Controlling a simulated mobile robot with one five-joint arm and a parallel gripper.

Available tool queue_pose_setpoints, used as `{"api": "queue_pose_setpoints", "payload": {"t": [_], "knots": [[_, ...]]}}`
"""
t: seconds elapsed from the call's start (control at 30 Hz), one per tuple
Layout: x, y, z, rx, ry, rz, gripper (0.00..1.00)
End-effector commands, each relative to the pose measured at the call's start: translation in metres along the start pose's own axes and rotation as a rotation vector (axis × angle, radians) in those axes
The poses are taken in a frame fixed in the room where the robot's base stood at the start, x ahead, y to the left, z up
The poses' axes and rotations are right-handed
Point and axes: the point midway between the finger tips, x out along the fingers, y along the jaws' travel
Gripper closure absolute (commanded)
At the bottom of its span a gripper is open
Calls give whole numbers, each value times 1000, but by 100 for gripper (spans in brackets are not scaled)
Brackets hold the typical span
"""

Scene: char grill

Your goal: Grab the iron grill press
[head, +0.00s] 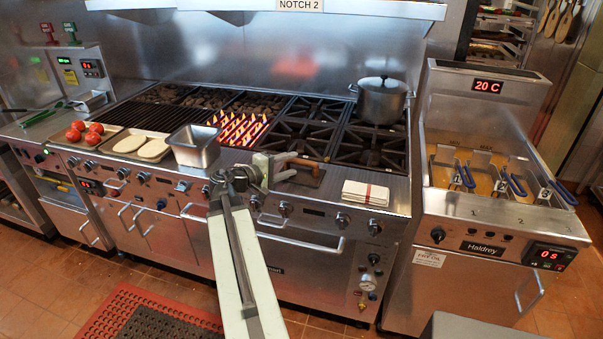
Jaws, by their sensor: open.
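The iron grill press (318,181) is a dark flat plate with a brownish handle. It lies on the front steel ledge of the range, right of the middle of the head view. My gripper (292,167) is open, with its fingers pointing right toward the press. The fingertips overlap the left side of the press in this view and hide part of it. I cannot tell whether they touch it. Nothing shows held between the fingers.
A folded white towel (366,194) lies right of the press. A steel pan (193,150) stands left, beside trays with bread and tomatoes (76,130). Flames rise from the grill (238,128) behind. A pot (381,102) sits at the back right. A fryer (500,215) stands right.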

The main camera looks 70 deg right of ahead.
Motion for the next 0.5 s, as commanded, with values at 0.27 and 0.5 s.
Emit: {"api": "queue_pose_setpoints", "payload": {"t": [0.27, 0.5], "knots": [[25, -6, 1, 0, -1, -1, 55], [53, -4, 2, 0, 0, -1, 55]]}}
